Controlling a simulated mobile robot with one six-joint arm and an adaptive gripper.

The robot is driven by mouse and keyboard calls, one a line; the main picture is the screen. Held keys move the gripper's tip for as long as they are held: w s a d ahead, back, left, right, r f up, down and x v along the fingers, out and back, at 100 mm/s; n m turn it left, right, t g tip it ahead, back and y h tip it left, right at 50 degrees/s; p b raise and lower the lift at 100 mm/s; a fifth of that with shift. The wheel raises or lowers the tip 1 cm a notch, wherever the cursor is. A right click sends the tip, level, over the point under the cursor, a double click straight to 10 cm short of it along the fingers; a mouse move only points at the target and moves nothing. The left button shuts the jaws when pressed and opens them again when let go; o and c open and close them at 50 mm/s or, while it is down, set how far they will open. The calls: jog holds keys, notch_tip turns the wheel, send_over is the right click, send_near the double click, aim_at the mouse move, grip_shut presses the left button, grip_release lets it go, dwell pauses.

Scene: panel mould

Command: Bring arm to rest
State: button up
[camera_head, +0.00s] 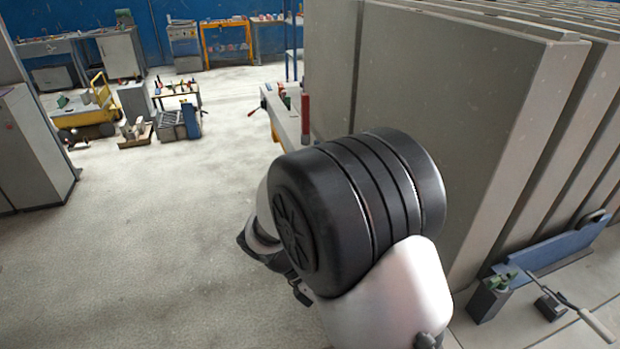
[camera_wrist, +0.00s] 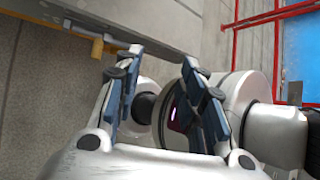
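My arm shows large in the head view, with a black joint and white link in the lower middle. My gripper (camera_wrist: 162,105) is in the wrist view. Its two dark blue-grey fingers stand apart with nothing between them. Behind the fingers I see white and black parts of my own arm. In the head view the gripper is mostly hidden behind the black joint, and its fingertips cannot be made out there.
Tall grey panels (camera_head: 430,110) stand close on the right of my arm. A blue bracket (camera_head: 548,252) and a dark block (camera_head: 490,298) lie at their foot. A workbench (camera_head: 284,118) stands behind the arm. A grey cabinet (camera_head: 30,150) is at left. The floor (camera_head: 150,240) between is clear.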

jog(key=s+d+r+m+t+y, duration=0.2)
jog(key=s+r+m, duration=0.4)
jog(key=m, duration=0.5)
jog(key=s+d+r+m+t+y, duration=0.2)
jog(key=s+r+m+t+y, duration=0.3)
jog(key=r+m, duration=0.4)
jog(key=s+m+y, duration=0.1)
jog(key=m+y, duration=0.1)
jog(key=m, duration=0.1)
jog(key=shift+s+d+r, duration=0.25)
jog(key=shift+s+d, duration=0.1)
jog(key=shift+s, duration=0.05)
jog(key=shift+c, duration=0.4)
